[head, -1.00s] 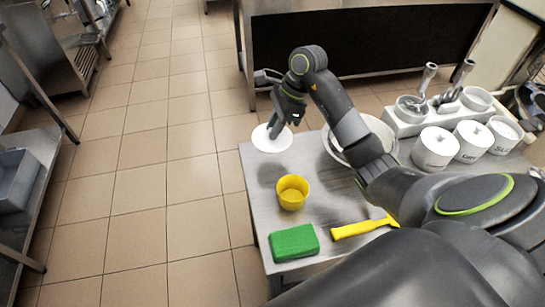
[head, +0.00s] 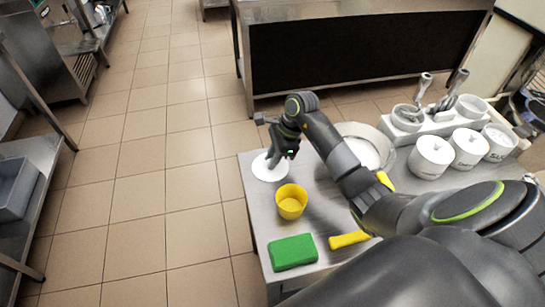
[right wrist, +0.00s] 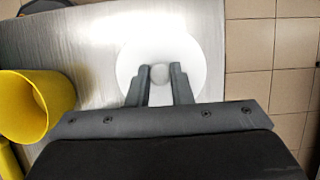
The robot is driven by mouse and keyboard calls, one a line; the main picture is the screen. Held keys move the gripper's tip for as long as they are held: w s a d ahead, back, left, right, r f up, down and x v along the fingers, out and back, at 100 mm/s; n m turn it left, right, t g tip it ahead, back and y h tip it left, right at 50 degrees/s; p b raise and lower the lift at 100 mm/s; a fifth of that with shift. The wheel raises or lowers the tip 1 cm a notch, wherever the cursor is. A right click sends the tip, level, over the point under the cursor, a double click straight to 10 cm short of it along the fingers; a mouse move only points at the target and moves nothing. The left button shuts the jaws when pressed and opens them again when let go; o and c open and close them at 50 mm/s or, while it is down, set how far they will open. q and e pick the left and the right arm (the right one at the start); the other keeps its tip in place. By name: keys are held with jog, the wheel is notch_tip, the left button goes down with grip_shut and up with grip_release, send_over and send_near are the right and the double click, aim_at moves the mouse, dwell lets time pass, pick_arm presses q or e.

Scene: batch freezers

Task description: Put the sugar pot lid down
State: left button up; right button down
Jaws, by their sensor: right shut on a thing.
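The sugar pot lid is a white round disc (head: 262,172) with a small knob, at the left end of the steel table. My right gripper (head: 275,162) is above it with fingers pointing down, shut on the knob. In the right wrist view the lid (right wrist: 132,62) lies flat between and beyond the fingertips (right wrist: 158,75), with the knob between them. The lid is at or just above the table top; I cannot tell if it touches. The sugar pot (head: 499,143) is the rightmost white pot at the back right. My left gripper is not in view.
A yellow cup (head: 291,203) stands close in front of the lid. A green block (head: 292,252) and a yellow-handled tool (head: 348,239) lie nearer. Two other white pots (head: 430,158) (head: 468,150) stand right.

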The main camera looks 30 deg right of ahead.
jog(key=c, duration=1.3)
grip_release()
jog(key=shift+r, duration=0.1)
jog(key=shift+r+p, duration=0.15)
jog(key=shift+p, duration=0.25)
jog(key=b+v, duration=0.3)
jog(key=v, duration=0.8)
jog(key=shift+d+r, duration=0.2)
jog(key=shift+r, duration=0.2)
